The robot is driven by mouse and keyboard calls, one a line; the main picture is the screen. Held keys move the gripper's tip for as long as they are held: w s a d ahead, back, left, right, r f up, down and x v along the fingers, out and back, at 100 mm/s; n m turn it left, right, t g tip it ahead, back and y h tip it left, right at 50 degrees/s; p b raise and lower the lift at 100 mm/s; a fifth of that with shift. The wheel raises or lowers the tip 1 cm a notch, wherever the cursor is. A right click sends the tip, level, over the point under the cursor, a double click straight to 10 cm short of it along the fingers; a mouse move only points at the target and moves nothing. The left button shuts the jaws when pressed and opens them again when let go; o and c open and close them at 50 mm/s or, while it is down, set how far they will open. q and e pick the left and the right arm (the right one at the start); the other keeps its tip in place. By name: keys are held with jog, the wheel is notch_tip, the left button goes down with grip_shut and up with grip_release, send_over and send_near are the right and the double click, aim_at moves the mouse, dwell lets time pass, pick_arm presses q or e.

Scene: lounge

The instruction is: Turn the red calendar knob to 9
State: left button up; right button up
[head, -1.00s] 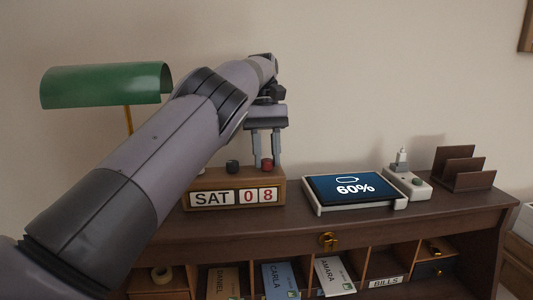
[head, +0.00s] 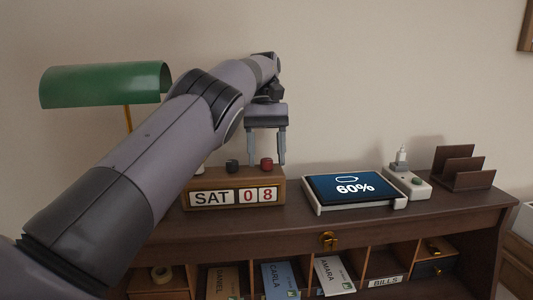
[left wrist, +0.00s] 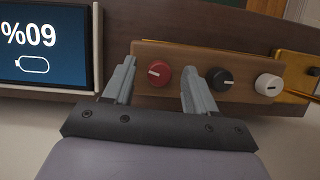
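The wooden calendar (head: 232,193) stands on the desk and reads SAT 08. Its red knob (head: 266,164) is on top at the right end, beside a dark knob (head: 232,166). In the left wrist view the red knob (left wrist: 159,73), with a white pointer line, lies between the dark knob (left wrist: 220,79) and the left finger. My left gripper (head: 266,163) is open above the calendar, its fingers on either side of the red knob. In the left wrist view the open fingers (left wrist: 160,83) appear apart from the knob. My right gripper is not in view.
A white knob (left wrist: 268,84) is on the calendar's other end. A tablet (head: 350,188) showing 60% lies to the right, near a white box (head: 407,182) and a letter rack (head: 461,170). A green lamp (head: 105,85) stands at the left.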

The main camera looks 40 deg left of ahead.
pick_arm(q)
jog(key=shift+n, duration=0.4)
